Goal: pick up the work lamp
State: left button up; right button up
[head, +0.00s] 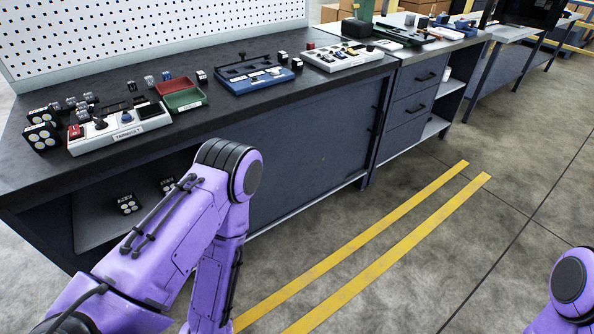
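I cannot make out a work lamp anywhere in the head view. My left arm reaches in from the lower left and bends at an elbow in front of the workbench. Its forearm runs down out of the picture, so my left gripper is not seen. Only a joint of my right arm shows at the lower right corner, and my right gripper is also outside the picture.
A dark workbench (226,124) holds a control panel (118,130), a green tray (184,100), a red tray (173,85), a blue tray (254,77) and a white panel (344,57). Drawers (413,105) stand further right. The floor (440,255) with yellow stripes (392,250) is clear.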

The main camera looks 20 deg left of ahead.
aim_at(130, 204)
jog(key=u, duration=2)
